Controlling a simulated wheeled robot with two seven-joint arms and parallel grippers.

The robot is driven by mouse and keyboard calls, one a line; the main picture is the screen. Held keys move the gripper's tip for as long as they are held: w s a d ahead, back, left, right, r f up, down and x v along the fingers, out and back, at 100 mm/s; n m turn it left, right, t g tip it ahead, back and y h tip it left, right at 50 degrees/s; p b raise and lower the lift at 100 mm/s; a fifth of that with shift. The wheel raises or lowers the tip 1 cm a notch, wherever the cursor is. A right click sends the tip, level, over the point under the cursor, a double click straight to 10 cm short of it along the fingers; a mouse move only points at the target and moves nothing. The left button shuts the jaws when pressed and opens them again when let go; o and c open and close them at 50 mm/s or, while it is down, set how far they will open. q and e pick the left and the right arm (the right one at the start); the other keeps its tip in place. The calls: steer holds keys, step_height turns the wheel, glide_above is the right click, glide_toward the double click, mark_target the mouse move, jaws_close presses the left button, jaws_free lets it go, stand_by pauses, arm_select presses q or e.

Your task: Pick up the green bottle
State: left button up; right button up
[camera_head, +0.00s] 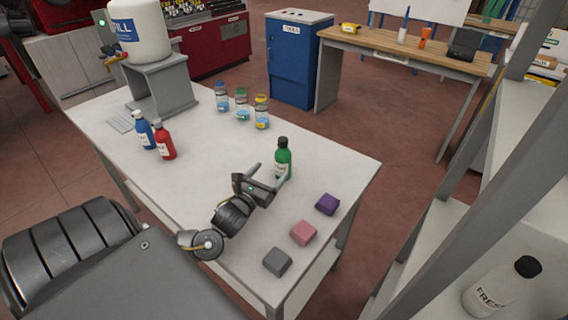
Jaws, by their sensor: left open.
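The green bottle (283,158) stands upright on the white table (215,160), near its right edge. It has a black cap and a pale label. My left gripper (271,174) is open and low over the table, right beside the bottle. One finger shows to the left of the bottle, and the other reaches across its lower front. I cannot tell whether the fingers touch it. My right gripper is out of view.
Purple (327,204), pink (304,232) and grey (277,261) blocks lie near the table's front right edge. Blue (145,131) and red (165,141) bottles stand at the left. Three jars (242,105) stand at the back. A grey shelf (440,240) rises at the right.

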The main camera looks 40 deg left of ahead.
mark_target(279, 159)
arm_select(q)
steer(key=w, duration=0.3)
steer(key=shift+w+a+f, duration=0.1)
steer(key=shift+w+a, duration=0.15)
steer(key=shift+a, duration=0.1)
steer(key=w, duration=0.1)
steer(key=w+a+p, duration=0.1)
steer(key=w, duration=0.1)
steer(key=w+p, duration=0.1)
steer(key=shift+w+a+r, duration=0.15)
steer(key=shift+w+r, duration=0.05)
steer(key=shift+r, duration=0.15)
steer(key=shift+w+f, duration=0.1)
steer(key=shift+w, duration=0.2)
steer(key=shift+s, duration=0.1)
steer(key=c, duration=1.3)
